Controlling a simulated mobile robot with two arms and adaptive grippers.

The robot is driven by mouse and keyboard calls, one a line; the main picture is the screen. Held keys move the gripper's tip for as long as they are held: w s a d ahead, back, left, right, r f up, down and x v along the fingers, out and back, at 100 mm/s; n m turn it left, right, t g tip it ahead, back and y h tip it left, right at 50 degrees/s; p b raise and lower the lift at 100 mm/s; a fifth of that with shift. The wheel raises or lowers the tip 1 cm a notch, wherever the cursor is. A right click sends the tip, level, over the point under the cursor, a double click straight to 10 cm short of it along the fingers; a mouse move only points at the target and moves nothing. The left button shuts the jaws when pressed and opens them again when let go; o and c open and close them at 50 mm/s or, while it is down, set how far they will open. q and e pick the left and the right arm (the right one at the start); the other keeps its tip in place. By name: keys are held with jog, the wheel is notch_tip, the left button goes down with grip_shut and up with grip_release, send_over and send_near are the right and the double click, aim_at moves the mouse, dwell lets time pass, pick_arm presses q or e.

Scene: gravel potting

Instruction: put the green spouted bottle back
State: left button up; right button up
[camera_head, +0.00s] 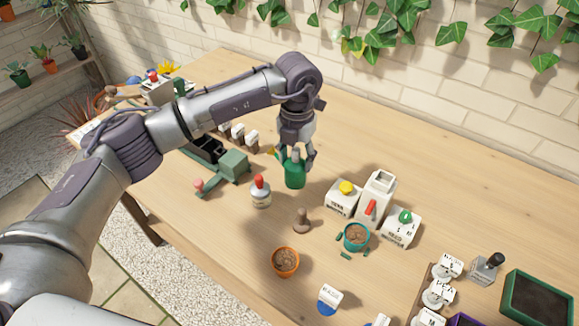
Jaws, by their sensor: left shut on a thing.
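The green spouted bottle (295,174) is upright, with its yellow spout (271,151) pointing left. My left gripper (296,159) reaches down from above and is shut on the bottle's upper part. The fingers hide part of the bottle's top. I cannot tell whether its base touches the table or is slightly above it. My right gripper is not in view.
A white bottle with a red cap (260,192) stands to the left. White boxes with a yellow knob (343,198) and a green ring (401,227) stand right. An orange pot (285,262) and a teal pot (356,237) are in front. The wooden table (440,170) is clear at back right.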

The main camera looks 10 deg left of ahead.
aim_at(290, 168)
pick_arm(q)
jog(key=shift+a+f, duration=0.45)
jog(key=shift+a, duration=0.25)
notch_tip(290, 168, down, 4)
jog(key=shift+r+p, duration=0.1)
jog(key=shift+p, duration=0.55)
jog(key=shift+f, duration=0.25)
jog(key=o, duration=1)
jog(key=shift+r, duration=0.15)
jog(key=shift+w+r, duration=0.1)
jog(key=shift+r, duration=0.25)
notch_tip(290, 168, up, 11)
jog(key=shift+r+b, duration=0.15)
jog(key=shift+b, duration=0.8)
